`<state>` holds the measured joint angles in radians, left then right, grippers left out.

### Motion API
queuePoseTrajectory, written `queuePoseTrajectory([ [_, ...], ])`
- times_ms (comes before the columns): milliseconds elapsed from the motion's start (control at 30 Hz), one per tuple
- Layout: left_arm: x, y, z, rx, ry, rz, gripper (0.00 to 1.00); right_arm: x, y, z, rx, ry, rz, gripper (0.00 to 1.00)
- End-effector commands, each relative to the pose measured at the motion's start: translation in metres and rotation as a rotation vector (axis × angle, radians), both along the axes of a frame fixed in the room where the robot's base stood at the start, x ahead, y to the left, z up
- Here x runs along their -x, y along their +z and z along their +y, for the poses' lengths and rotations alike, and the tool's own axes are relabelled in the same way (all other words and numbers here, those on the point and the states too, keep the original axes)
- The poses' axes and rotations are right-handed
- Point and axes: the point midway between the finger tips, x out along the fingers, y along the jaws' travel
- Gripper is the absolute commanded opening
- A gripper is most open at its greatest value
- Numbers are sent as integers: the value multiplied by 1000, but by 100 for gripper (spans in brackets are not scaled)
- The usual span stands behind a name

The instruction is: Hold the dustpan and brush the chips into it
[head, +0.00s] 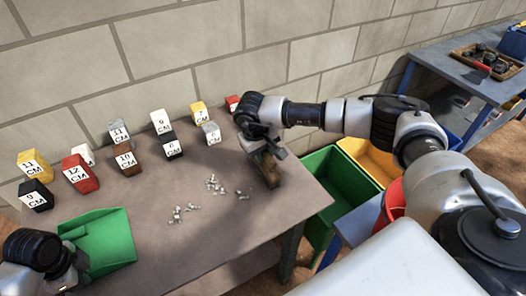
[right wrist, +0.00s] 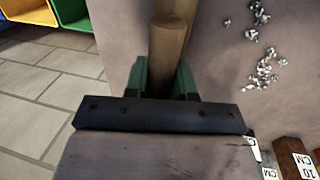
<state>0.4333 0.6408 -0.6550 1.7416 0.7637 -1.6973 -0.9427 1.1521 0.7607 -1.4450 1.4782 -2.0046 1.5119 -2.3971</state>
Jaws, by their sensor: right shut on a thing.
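The green dustpan (head: 108,240) lies on the table at the lower left in the head view. My left gripper (head: 80,262) is at its near left side; its fingers are too hidden to tell whether they grip it. My right gripper (head: 262,142) is shut on the wooden brush (head: 266,168), near the table's right edge. The brush's wooden handle (right wrist: 170,45) shows between the fingers in the right wrist view. Pale chips lie in two loose clusters (head: 214,186) (head: 184,213) between dustpan and brush. Chips (right wrist: 264,68) also show right of the brush in the right wrist view.
Several labelled blocks, among them a red one (head: 80,174) and a brown one (head: 127,164), stand along the table's back. Green (head: 345,185) and yellow (head: 370,158) bins stand beyond the table's right edge. The table (head: 215,240) is bare in front of the chips.

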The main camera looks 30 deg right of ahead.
Motion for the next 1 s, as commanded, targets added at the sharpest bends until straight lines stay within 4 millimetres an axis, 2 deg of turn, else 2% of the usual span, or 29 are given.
queuePoseTrajectory([
  [467,0,0,0,0,0,-1,0,0,-3,3,-1,1,-1,0],
  [1000,0,0,0,0,0,-1,0,0,-3,51,-1,3,0,0],
])
